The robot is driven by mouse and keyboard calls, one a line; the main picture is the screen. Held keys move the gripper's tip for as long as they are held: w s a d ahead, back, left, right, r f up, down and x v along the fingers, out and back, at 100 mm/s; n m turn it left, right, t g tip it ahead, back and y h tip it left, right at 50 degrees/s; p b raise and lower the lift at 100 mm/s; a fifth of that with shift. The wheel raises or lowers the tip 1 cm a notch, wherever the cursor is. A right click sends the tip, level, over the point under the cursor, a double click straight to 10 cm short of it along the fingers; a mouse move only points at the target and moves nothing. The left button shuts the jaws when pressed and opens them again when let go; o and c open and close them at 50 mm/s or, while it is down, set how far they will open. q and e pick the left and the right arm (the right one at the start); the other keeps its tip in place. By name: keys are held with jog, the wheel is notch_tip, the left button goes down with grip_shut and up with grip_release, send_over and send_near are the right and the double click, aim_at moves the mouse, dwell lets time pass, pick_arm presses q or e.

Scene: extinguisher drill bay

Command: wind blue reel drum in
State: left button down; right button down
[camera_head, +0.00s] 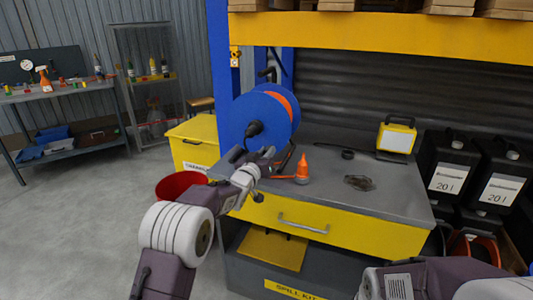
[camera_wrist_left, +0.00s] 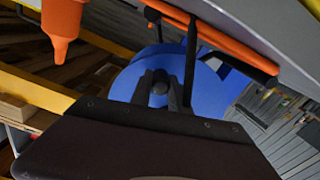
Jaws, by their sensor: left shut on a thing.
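The blue reel drum (camera_head: 262,115), with an orange band of hose at its rim, stands at the left end of the grey workbench. It also shows in the left wrist view (camera_wrist_left: 211,99). A black hub knob (camera_head: 254,129) sits on its face. My left gripper (camera_head: 267,154) is in front of the drum's lower part. In the left wrist view the fingers (camera_wrist_left: 160,95) are shut on a small dark round grip, apparently the reel's crank handle, mostly hidden by them. An orange nozzle (camera_head: 303,168) stands on the bench right of the drum. My right gripper is out of view.
The workbench (camera_head: 335,189) carries a yellow work lamp (camera_head: 396,138) and a small dark item (camera_head: 359,183). A yellow drawer (camera_head: 330,229) is below. A red bucket (camera_head: 181,185) and yellow bin (camera_head: 192,145) stand left. Black canisters (camera_head: 447,165) stand right. Floor at left is clear.

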aim_at(238, 133)
pick_arm(q)
jog(key=shift+a+f, duration=0.1)
jog(key=shift+f, duration=0.05)
dwell(0.5)
